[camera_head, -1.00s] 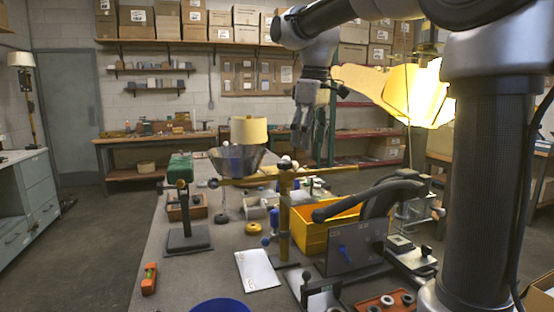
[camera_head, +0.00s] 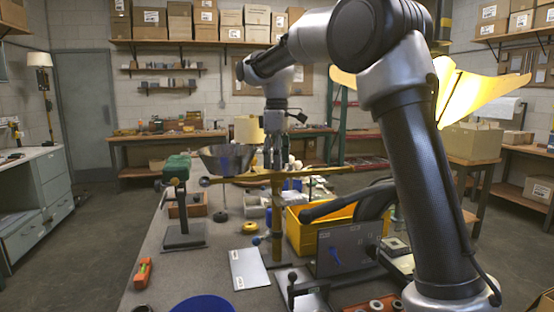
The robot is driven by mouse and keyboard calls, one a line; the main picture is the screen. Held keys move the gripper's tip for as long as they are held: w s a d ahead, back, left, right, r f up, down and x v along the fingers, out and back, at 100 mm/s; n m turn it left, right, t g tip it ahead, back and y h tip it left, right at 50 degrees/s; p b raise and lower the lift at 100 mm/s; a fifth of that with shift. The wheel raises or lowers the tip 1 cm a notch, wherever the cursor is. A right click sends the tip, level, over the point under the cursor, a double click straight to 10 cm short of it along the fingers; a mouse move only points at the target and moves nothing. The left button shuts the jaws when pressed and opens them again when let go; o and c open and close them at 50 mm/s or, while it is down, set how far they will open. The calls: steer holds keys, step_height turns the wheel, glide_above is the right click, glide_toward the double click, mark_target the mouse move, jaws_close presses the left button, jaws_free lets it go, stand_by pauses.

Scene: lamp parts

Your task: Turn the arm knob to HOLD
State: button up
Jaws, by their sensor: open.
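A brass stand (camera_head: 277,215) rises from the bench with a long horizontal brass arm (camera_head: 235,180) across its top. A dark ball (camera_head: 204,181) is at the left end of this arm. My gripper (camera_head: 274,163) points down just above or in front of the post's top, where post and arm meet. The fingers are apart and hold nothing that I can see. I cannot tell whether they touch the stand. The arm knob is not clearly made out, and no HOLD mark is readable.
A yellow bin (camera_head: 300,236) and a dark curved part crowd the right of the stand. A metal bowl (camera_head: 226,160) and a green-headed stand (camera_head: 177,170) are to the left. A white card (camera_head: 248,268) and orange level (camera_head: 143,272) lie in front.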

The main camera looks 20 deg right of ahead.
steer(key=shift+f, duration=0.1)
steer(key=shift+c, duration=0.2)
steer(key=c, duration=1)
steer(key=shift+m, duration=0.3)
steer(key=m, duration=1.4)
steer(key=shift+m, duration=2.6)
